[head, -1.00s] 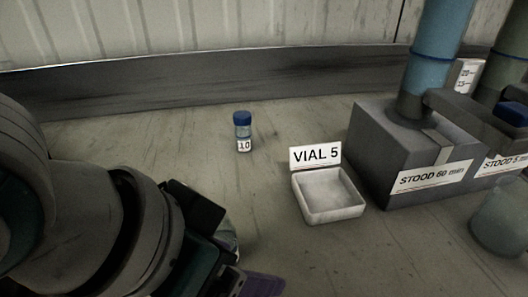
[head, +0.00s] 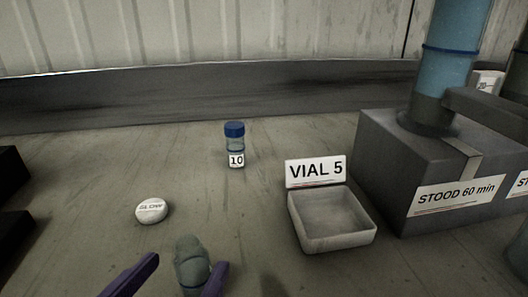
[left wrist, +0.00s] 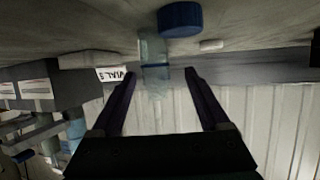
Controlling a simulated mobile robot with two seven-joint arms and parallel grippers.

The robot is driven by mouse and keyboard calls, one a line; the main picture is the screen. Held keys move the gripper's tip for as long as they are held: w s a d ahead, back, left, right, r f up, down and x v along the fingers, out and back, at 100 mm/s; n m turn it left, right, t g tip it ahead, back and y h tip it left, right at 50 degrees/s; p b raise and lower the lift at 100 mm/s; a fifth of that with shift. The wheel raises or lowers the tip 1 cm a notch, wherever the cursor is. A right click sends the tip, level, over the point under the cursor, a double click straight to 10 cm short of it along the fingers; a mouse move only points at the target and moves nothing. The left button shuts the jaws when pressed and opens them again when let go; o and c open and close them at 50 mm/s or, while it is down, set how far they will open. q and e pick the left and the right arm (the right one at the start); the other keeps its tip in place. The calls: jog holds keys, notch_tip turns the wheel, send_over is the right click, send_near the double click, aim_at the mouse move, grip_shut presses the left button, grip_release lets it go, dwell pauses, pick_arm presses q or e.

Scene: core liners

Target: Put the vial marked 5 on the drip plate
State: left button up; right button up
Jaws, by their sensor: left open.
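A vial marked 10 (head: 236,160) with a blue cap stands upright left of the drip plate. The white, shallow, square drip plate (head: 311,247) is empty, with a sign reading VIAL 5 (head: 316,171) behind it. My left gripper (head: 186,270) is open, its purple fingers apart on either side of a grey-green, glassy object (head: 192,262), with no mark readable on it. In the left wrist view, a blue cap (left wrist: 180,18) and clear glass (left wrist: 153,48) show beyond the open fingers (left wrist: 158,72); I cannot tell whether they are one vial. My right gripper is out of view.
A grey block labelled STOOD 60 min (head: 392,170) stands right of the plate, carrying a tall blue cylinder (head: 447,55). A dark ledge and wall close off the back.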

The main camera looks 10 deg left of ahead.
pick_arm(q)
jog(key=shift+d+x, duration=0.1)
jog(key=shift+x, duration=1.35)
jog(key=shift+d+x, duration=0.15)
jog(key=shift+x, duration=1.25)
jog(key=shift+r, duration=0.15)
grip_shut()
